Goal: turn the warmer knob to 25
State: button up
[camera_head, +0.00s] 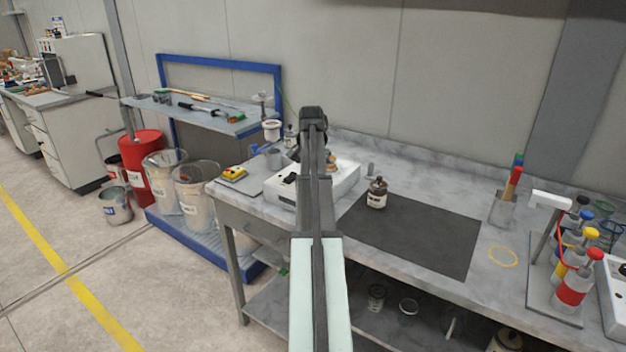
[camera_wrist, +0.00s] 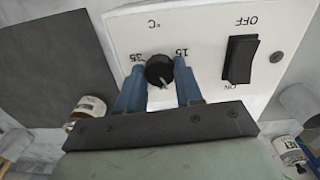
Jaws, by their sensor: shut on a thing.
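The warmer, a white box (camera_head: 345,181), stands on the bench and is partly hidden by my arm in the head view. In the wrist view its white panel (camera_wrist: 205,35) appears upside down. The round black knob (camera_wrist: 157,68) sits between the marks 35 on the left and 15 on the right. The fingertips are hidden in the head view.
A black rocker switch (camera_wrist: 240,58) marked ON and OFF is beside the knob. A brown bottle (camera_head: 377,193) stands on the dark mat (camera_head: 425,235) right of the warmer. A yellow device (camera_head: 235,172) lies to the left. The mat's right part is clear.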

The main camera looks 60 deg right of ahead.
jog(key=shift+m, duration=2.3)
jog(key=o, duration=1)
jog(key=shift+o, duration=0.2)
notch_tip(320, 180, up, 12)
jog(key=shift+w, duration=0.2)
jog(key=shift+d, duration=0.1)
